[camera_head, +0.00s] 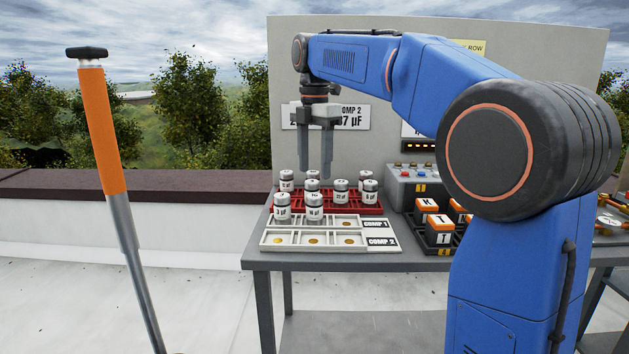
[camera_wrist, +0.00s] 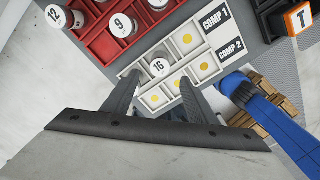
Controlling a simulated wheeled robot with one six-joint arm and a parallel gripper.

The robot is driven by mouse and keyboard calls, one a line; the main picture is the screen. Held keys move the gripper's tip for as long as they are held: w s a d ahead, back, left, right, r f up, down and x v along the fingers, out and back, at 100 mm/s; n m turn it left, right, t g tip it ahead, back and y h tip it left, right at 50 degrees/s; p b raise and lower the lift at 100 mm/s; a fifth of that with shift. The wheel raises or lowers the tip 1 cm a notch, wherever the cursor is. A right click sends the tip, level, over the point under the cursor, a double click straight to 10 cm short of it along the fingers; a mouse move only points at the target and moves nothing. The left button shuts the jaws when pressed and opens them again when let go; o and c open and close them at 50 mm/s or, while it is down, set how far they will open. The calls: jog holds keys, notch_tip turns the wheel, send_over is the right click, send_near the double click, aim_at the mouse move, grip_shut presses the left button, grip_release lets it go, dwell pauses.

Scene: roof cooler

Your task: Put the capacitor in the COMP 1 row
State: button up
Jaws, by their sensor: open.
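My gripper (camera_head: 315,170) is open and empty, fingers pointing down above the capacitors. Its fingers also show in the wrist view (camera_wrist: 155,95). A white tray on the table has a COMP 1 row (camera_head: 377,223) and a COMP 2 row (camera_head: 381,241). In the head view, one capacitor (camera_head: 282,208) stands upright in the left COMP 1 cell and another (camera_head: 314,208) in the middle cell. The wrist view shows a capacitor marked 16 (camera_wrist: 160,68) in COMP 1; a finger hides the left cell. The right COMP 1 cell (camera_wrist: 187,38) and the COMP 2 cells show bare yellow discs.
A red rack (camera_head: 372,211) behind the tray holds several upright capacitors, including ones marked 9 (camera_wrist: 122,25) and 12 (camera_wrist: 55,15). A black rack with orange-topped blocks (camera_head: 439,228) and a grey control box (camera_head: 412,184) stand to the right. A backboard (camera_head: 380,80) rises behind.

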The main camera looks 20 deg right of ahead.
jog(key=shift+r, duration=0.7)
jog(key=s+d+f+m, duration=0.1)
jog(key=s+f+m, duration=0.2)
jog(key=s, duration=0.2)
jog(key=s+d+f+m+t, duration=0.1)
jog(key=s+d+f+m, duration=0.1)
jog(key=s, duration=0.4)
jog(key=s+d+f+m+t, duration=0.1)
jog(key=s+f+m, duration=0.3)
jog(key=s+m, duration=0.2)
jog(key=shift+d+f, duration=0.15)
jog(key=shift+d, duration=0.1)
jog(key=s+d+f+m+t, duration=0.2)
jog(key=s+f+m, duration=1)
jog(key=s+f, duration=0.4)
notch_tip(320, 180, down, 3)
jog(key=shift+s+d+r+t, duration=0.15)
jog(key=shift+s+d+t, duration=0.1)
jog(key=shift+t, duration=0.15)
